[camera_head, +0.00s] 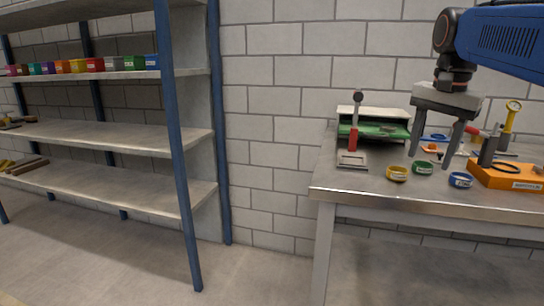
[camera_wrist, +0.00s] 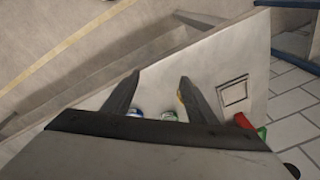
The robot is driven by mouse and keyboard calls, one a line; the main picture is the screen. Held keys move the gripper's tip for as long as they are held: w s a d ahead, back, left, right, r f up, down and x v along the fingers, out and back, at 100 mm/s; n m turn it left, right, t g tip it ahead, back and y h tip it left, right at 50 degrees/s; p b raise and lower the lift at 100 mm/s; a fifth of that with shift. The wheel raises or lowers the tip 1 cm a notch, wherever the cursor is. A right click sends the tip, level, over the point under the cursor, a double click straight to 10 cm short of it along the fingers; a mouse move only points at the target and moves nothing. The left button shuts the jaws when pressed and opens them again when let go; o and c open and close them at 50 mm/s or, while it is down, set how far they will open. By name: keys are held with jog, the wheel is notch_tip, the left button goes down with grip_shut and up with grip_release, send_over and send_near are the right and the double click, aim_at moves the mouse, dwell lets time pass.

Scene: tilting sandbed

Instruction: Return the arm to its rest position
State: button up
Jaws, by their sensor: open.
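My gripper (camera_head: 431,161) hangs fingers-down from my blue arm at the right of the head view. Its two grey fingers are spread with nothing between them. It appears over the metal workbench (camera_head: 335,188); its exact height above the top is hard to tell. In the wrist view my gripper (camera_wrist: 160,77) also shows with its fingers apart, the bench top (camera_wrist: 210,55) beyond them. A yellow ring (camera_head: 397,173), a green ring (camera_head: 424,167) and a blue ring (camera_head: 460,180) lie on the bench near its front edge.
A green tray unit (camera_head: 380,128) and a red-handled lever tool (camera_head: 353,138) stand left of my gripper. An orange block (camera_head: 505,178) with a black ring is at right. Shelving (camera_head: 110,140) with several coloured bins stands far left. Floor (camera_head: 250,275) between shelving and bench is clear.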

jog(key=s+a+f+n+t, duration=0.1)
jog(key=s+a+f+n, duration=0.1)
jog(key=s+f, duration=0.4)
jog(key=s+a+f+n+t, duration=0.1)
jog(key=s+a+f+n, duration=0.2)
jog(key=s+f, duration=0.4)
jog(key=s+a+f+n+t, duration=0.1)
jog(key=s+f+n, duration=0.4)
jog(key=f, duration=1)
jog(key=shift+s+a, duration=0.7)
jog(key=shift+s, duration=0.25)
jog(key=shift+c, duration=0.7)
